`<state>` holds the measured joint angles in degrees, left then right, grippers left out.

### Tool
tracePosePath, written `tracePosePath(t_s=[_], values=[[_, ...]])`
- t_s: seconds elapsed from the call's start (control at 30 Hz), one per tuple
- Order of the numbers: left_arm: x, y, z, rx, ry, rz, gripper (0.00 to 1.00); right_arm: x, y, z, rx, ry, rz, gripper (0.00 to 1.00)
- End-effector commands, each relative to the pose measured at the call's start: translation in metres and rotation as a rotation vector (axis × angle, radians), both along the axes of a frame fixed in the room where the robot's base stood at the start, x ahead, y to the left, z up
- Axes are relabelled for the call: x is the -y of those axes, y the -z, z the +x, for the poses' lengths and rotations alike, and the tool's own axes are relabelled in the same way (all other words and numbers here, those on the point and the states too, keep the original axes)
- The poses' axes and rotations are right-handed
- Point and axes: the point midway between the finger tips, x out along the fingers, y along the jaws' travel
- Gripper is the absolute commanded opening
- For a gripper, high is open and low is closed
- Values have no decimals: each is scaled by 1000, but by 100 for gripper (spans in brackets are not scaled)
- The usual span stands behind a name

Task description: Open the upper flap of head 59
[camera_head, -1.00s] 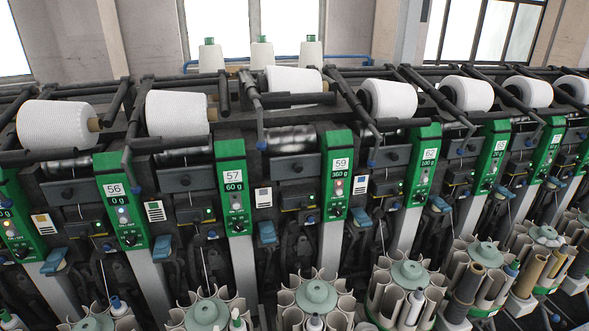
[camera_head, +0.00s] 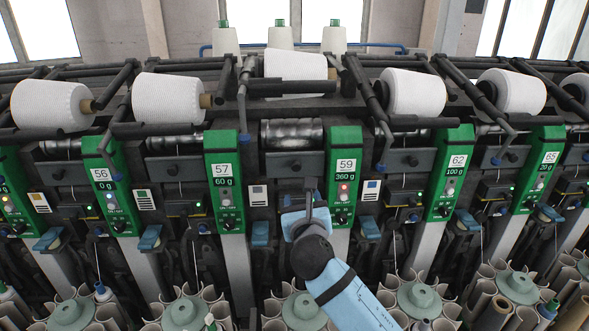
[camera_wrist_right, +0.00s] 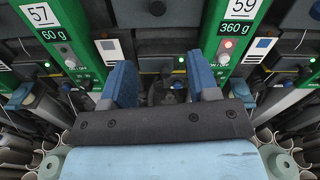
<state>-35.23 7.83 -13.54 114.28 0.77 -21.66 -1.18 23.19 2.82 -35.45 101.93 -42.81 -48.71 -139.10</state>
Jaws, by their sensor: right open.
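Head 59 has a green panel (camera_head: 343,180) marked "59" and "360 g", with a reddish light on it. It also shows at the upper right of the right wrist view (camera_wrist_right: 230,40). Left of this panel are a bare silver drum (camera_head: 292,133) and a dark cover plate with a knob (camera_head: 293,163). I cannot tell for sure which part is the upper flap. My right gripper (camera_head: 308,200) is in front of the lower part of this bay, beside the panel. In the right wrist view its two blue fingers (camera_wrist_right: 161,82) are apart, with nothing between them. The arm hides the parts below.
Panel 57 (camera_head: 224,180) stands to the left and panel 62 (camera_head: 450,172) to the right. A white cone (camera_head: 295,66) sits above the drum. Round bobbin magazines (camera_head: 415,298) line the bottom. Dark bars and cradle arms (camera_head: 240,105) stick out above.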

Motion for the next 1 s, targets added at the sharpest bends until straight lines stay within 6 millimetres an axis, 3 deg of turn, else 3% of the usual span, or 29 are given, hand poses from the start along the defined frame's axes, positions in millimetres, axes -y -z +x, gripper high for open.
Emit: tracePosePath(t_s=[0.27,0.7,1.0], values=[[-2,-2,0,1,1,5,43,-1,-7,25,12,8,-46,55],[-3,-8,1,2,0,6,43,-1,-7,114,10,5,-41,55],[-2,-7,0,0,0,5,43,-1,-5,139,10,5,-41,55]])
